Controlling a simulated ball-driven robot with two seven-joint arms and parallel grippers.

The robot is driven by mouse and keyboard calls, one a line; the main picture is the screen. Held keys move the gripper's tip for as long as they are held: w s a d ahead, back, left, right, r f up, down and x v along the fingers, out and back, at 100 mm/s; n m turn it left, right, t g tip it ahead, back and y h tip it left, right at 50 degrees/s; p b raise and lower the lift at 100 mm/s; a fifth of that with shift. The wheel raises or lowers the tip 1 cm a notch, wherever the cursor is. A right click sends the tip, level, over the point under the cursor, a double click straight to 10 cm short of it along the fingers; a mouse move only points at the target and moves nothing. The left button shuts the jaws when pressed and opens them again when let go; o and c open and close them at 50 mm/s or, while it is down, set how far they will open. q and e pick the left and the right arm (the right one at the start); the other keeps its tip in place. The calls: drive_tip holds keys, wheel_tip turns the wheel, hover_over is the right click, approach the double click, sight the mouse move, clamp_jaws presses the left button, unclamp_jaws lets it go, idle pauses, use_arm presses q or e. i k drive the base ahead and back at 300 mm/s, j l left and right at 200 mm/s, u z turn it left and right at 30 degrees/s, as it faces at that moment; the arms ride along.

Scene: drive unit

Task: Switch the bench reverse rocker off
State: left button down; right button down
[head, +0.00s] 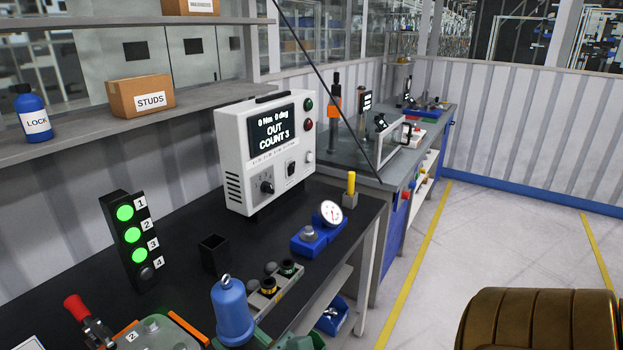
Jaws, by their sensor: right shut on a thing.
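The bench tester is a white box (240,170) standing on the dark bench. Its screen (272,130) reads "0 Nm 0 deg", "OUT", "COUNT 3". A small dark rocker (291,168) with a light label sits on its lower front, right of a black knob (267,187). The rocker is too small to tell which way it is tipped. Nothing touches the tester's front. A gold ribbed part, probably of my right arm, shows at the lower right, well away from the tester. I see no fingertips of either gripper.
A stack light (131,240) has three green lamps lit and the lowest dark. A black cup (214,253), a blue cylinder with a ring (232,312), a dial gauge (331,213) and a red-handled clamp (88,318) stand on the bench. Floor (500,235) on the right is clear.

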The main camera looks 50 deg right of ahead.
sight(291, 169)
drive_tip(key=l, duration=0.65)
drive_tip(key=i+l, duration=0.15)
drive_tip(key=l, duration=1.1)
drive_tip(key=i+l, duration=0.15)
drive_tip(key=l, duration=1.15)
drive_tip(key=i+l+z, duration=0.1)
drive_tip(key=l, duration=0.55)
